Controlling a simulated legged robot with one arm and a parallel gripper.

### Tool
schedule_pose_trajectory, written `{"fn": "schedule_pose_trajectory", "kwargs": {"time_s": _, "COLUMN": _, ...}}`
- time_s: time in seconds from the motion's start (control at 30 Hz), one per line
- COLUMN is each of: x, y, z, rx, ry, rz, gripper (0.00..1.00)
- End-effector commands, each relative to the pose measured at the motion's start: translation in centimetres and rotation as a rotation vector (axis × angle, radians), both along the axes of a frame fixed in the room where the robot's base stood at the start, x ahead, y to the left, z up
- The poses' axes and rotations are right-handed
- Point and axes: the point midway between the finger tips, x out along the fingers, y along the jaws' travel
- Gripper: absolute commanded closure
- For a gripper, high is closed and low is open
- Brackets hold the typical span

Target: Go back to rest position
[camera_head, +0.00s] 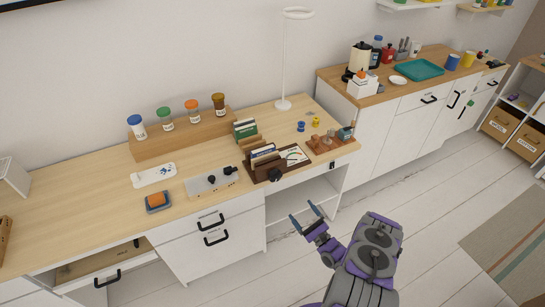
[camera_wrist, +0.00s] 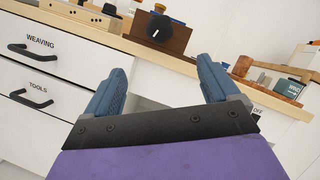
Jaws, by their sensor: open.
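My gripper (camera_head: 305,219) is open and empty in the head view, in the air in front of the desk (camera_head: 98,187). It is below the desktop's level, before the open space under the right part of the desk. In the wrist view, its two blue fingers (camera_wrist: 163,85) stand wide apart with nothing between them. Beyond them are the desk's front edge (camera_wrist: 160,61) and a dark brown holder (camera_wrist: 158,36). My arm reaches in from the bottom of the head view.
An open drawer (camera_head: 105,262) sticks out at the lower left. Two drawers, labelled WEAVING (camera_wrist: 40,50) and TOOLS (camera_wrist: 38,96), look shut. A white cabinet (camera_head: 385,135) stands to the right. The pale floor (camera_head: 430,180) between desk and rug (camera_head: 515,240) is clear.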

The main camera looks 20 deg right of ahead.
Motion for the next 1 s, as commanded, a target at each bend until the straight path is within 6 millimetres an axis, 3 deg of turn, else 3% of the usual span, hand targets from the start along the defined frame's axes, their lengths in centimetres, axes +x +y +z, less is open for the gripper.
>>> {"fn": "schedule_pose_trajectory", "kwargs": {"time_s": 0.17, "x": 0.3, "y": -0.1, "z": 0.1, "rx": -0.014, "ry": 0.004, "rz": -0.002, "gripper": 0.11}}
{"fn": "schedule_pose_trajectory", "kwargs": {"time_s": 0.27, "x": 1.6, "y": -0.4, "z": 0.5, "rx": -0.076, "ry": 0.029, "rz": -0.009, "gripper": 0.11}}
{"fn": "schedule_pose_trajectory", "kwargs": {"time_s": 0.53, "x": 8.4, "y": -2.2, "z": 2.9, "rx": -0.466, "ry": 0.177, "rz": -0.062, "gripper": 0.11}}
{"fn": "schedule_pose_trajectory", "kwargs": {"time_s": 0.7, "x": 12.1, "y": -3.2, "z": 5.5, "rx": -0.730, "ry": 0.272, "rz": -0.087, "gripper": 0.11}}
{"fn": "schedule_pose_trajectory", "kwargs": {"time_s": 1.0, "x": 15.7, "y": -3.6, "z": 11.0, "rx": -1.158, "ry": 0.442, "rz": -0.083, "gripper": 0.11}}
